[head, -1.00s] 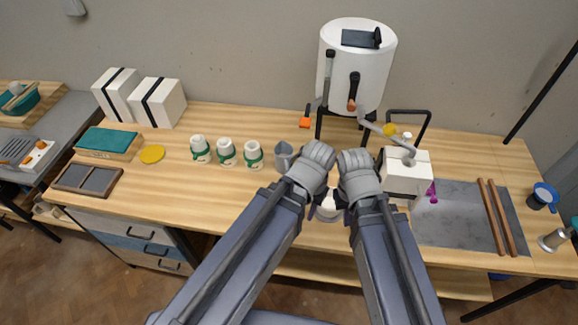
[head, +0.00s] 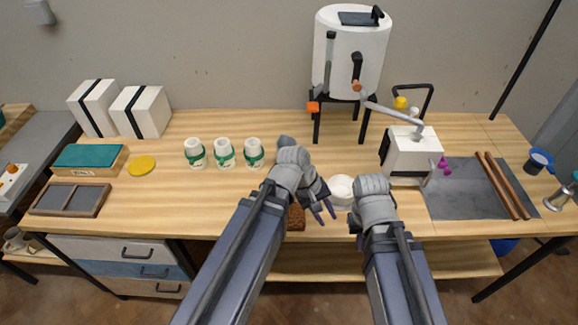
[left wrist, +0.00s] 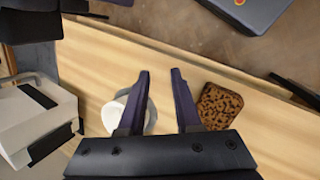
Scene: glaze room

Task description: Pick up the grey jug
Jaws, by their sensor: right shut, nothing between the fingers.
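The grey jug (head: 285,141) is almost wholly hidden behind my left wrist in the head view; only a small grey part shows, right of the cups. My left gripper (head: 325,210) is open and empty, its fingers pointing down and right, in front of the jug and near a white bowl (head: 341,189). In the left wrist view the open fingers (left wrist: 162,74) have the white bowl (left wrist: 116,112) to their left and a brown speckled block (left wrist: 219,106) to their right; the jug is not seen there. My right gripper (head: 356,208) is shut and empty beside the bowl.
Several white things crowd the table (head: 225,205): three green-banded cups (head: 225,155) left of the jug and a white boxy machine (head: 412,155) on the right. A white drum (head: 345,70) stands behind on legs.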

